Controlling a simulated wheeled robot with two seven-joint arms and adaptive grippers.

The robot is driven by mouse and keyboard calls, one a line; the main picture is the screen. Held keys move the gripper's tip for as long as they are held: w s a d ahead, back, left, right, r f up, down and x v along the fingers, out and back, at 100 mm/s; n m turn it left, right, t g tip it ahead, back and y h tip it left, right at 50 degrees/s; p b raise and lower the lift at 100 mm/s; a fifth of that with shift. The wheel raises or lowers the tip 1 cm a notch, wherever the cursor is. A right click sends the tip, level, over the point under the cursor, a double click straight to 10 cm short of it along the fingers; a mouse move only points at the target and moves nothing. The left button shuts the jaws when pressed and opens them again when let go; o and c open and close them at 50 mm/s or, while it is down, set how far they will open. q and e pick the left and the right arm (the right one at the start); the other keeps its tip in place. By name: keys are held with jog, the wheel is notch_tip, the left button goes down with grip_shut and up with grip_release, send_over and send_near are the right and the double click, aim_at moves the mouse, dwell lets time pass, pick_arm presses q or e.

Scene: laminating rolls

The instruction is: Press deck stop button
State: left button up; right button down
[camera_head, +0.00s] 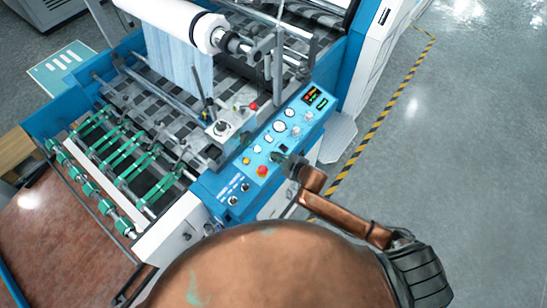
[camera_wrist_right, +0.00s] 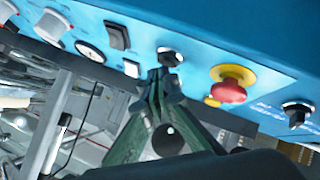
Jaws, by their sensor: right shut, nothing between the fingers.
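The blue control panel (camera_head: 292,112) bears a red mushroom button on a yellow collar (camera_head: 262,170), which also shows large in the right wrist view (camera_wrist_right: 230,88). A second small red button (camera_head: 253,106) sits on a pale box on the machine deck. I cannot tell by label which one is the deck stop. My right gripper (camera_head: 277,158) is shut and empty over the panel, up and right of the collared button. In the right wrist view its fingertips (camera_wrist_right: 160,76) are at a black knob (camera_wrist_right: 170,57), left of the red button; contact is unclear. My left gripper is out of view.
Dials, switches and more knobs (camera_head: 240,193) crowd the panel around the gripper. The film roll (camera_head: 175,22) and green-belted rollers (camera_head: 120,165) lie to the left. The grey floor (camera_head: 450,150) at right is clear beyond a striped line.

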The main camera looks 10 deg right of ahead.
jog(key=shift+w+f, duration=0.1)
jog(key=shift+f, duration=0.3)
dwell(0.4)
dwell(0.4)
jog(key=shift+d+r+p, duration=0.1)
jog(key=shift+r+p, duration=0.75)
jog(key=r+p, duration=0.3)
jog(key=s+r+p, duration=0.1)
jog(key=p, duration=0.1)
jog(key=shift+s+d+r, duration=0.1)
jog(key=shift+d+r, duration=0.2)
jog(key=shift+r, duration=0.1)
dwell(0.5)
